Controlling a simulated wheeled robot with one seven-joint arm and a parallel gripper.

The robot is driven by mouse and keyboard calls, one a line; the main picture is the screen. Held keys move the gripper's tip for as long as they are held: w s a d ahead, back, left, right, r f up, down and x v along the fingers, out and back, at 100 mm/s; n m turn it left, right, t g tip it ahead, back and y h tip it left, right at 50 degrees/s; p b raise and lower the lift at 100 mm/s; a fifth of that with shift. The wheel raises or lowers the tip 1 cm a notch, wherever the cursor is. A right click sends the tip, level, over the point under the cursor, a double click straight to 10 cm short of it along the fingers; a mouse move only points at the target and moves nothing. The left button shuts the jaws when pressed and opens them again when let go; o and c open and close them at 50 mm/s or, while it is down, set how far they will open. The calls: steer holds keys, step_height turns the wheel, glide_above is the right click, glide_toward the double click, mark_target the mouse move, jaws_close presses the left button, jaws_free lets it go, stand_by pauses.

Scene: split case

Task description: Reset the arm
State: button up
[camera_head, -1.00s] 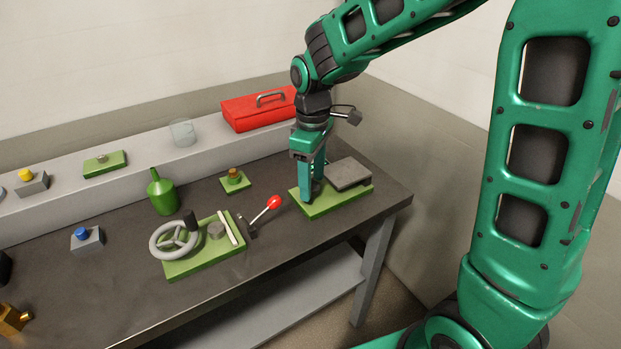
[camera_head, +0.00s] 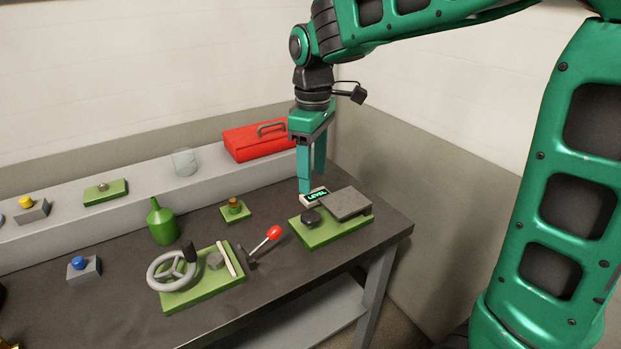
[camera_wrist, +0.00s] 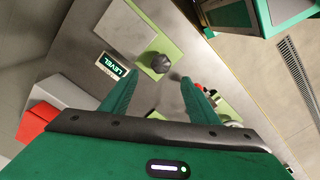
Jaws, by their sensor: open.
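My gripper (camera_head: 311,183) is open and empty, pointing down above the right part of the workbench. Below it stands a green base (camera_head: 331,233) with a black knob (camera_head: 311,218) and a grey plate (camera_head: 347,203). A small display reading "LEVEL" (camera_head: 316,197) is beside the base, behind the knob. In the wrist view the black knob (camera_wrist: 158,62) lies beyond the two spread fingers (camera_wrist: 160,100), apart from them. The display (camera_wrist: 112,66) and the grey plate (camera_wrist: 125,27) also show there.
A red toolbox (camera_head: 255,142) and a glass jar (camera_head: 185,162) stand on the raised back shelf. A red-tipped lever (camera_head: 262,243), a handwheel (camera_head: 172,271), a green oil can (camera_head: 161,222) and a blue button box (camera_head: 83,268) are on the bench (camera_head: 120,310). The air around my gripper is clear.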

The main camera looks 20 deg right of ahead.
steer(key=shift+d, duration=0.1)
steer(key=s+d+f+m, duration=0.2)
steer(key=s+d+m, duration=0.6)
steer(key=s+d, duration=0.6)
steer(key=s+d+f+m, duration=0.2)
steer(key=s+d+m, duration=0.2)
steer(key=s, duration=0.2)
steer(key=s+d+f+m, duration=0.2)
steer(key=s+d+m, duration=0.2)
steer(key=s, duration=0.2)
steer(key=shift+s+d+f, duration=0.15)
steer(key=shift+s+f, duration=0.1)
steer(key=shift+w, duration=0.15)
steer(key=shift+w+f, duration=0.25)
steer(key=shift+w, duration=0.25)
